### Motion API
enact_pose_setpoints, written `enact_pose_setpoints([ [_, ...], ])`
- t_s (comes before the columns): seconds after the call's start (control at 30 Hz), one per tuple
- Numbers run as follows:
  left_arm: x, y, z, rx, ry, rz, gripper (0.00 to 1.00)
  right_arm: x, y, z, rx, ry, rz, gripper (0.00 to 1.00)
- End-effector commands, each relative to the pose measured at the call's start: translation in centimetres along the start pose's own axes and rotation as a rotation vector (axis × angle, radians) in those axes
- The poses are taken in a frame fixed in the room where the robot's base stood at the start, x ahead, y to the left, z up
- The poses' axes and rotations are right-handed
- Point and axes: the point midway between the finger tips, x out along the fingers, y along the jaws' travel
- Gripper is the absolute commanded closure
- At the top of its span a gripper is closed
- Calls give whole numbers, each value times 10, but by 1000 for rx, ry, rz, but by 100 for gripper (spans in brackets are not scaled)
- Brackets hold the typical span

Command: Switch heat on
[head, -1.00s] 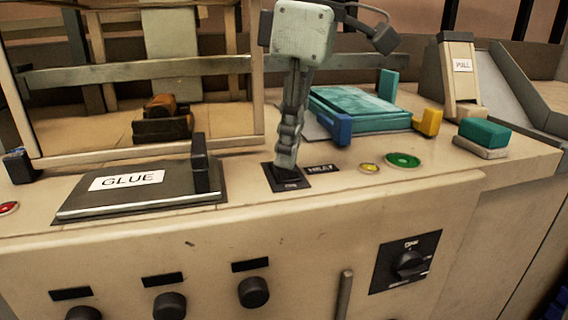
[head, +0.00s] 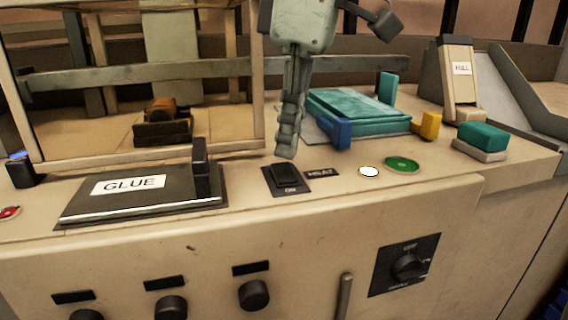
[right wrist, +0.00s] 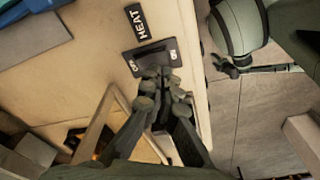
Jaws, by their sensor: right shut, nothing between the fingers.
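The heat switch (head: 285,178) is a black rocker on a dark plate on the console top, with an ON marking on its near side. A black HEAT label (head: 321,174) sits just right of it. My right gripper (head: 286,152) is shut and empty, pointing down just above and behind the switch. In the right wrist view, its fingers (right wrist: 162,82) overlap part of the switch plate (right wrist: 140,62), which has markings at both ends.
A GLUE lid (head: 140,192) with an upright black handle is left of the switch. A green button (head: 402,164), a teal press (head: 355,110) and a teal block (head: 482,135) are to the right. Knobs (head: 254,294) and a dial (head: 408,265) are on the front panel.

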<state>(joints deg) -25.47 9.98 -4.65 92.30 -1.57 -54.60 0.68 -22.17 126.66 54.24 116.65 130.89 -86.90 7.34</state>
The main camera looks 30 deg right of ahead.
Motion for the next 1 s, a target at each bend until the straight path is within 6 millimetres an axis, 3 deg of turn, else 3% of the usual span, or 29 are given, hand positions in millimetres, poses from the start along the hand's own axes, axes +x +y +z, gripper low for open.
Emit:
enact_pose_setpoints([
  [0.5,1,0,0,0,0,0,47,-39,0,-6,-1,1,2,100],
  [1.0,1,0,0,0,0,0,47,-42,0,-6,-1,1,0,100],
])
